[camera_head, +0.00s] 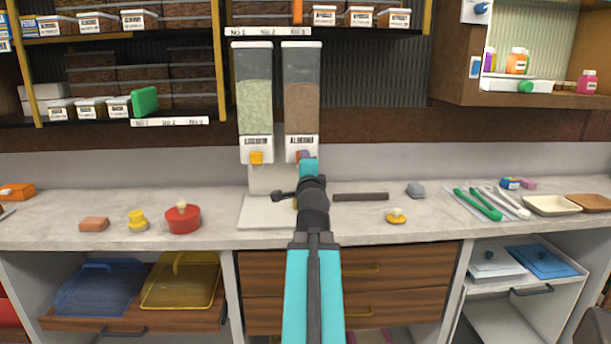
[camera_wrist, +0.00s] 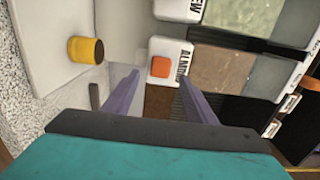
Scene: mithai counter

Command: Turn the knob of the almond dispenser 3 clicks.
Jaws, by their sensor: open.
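The almond dispenser (camera_head: 301,95) is the right one of two clear hoppers, with brown contents and a white label block. In the wrist view its label block (camera_wrist: 183,50) carries a square orange knob (camera_wrist: 160,67). My gripper (camera_wrist: 160,78) is open, its two purple fingers spread to either side of the knob in that view. I cannot tell whether they reach around it or stop short. In the head view my gripper (camera_head: 304,158) is in front of the almond block and covers most of the knob.
The left dispenser (camera_head: 254,95) holds pale green contents and has a yellow-orange knob (camera_head: 257,157) close by. A yellow cup (camera_wrist: 86,50) with a brown inside stands below the dispensers. A dark bar (camera_head: 360,197) and a red pot (camera_head: 183,218) lie on the counter.

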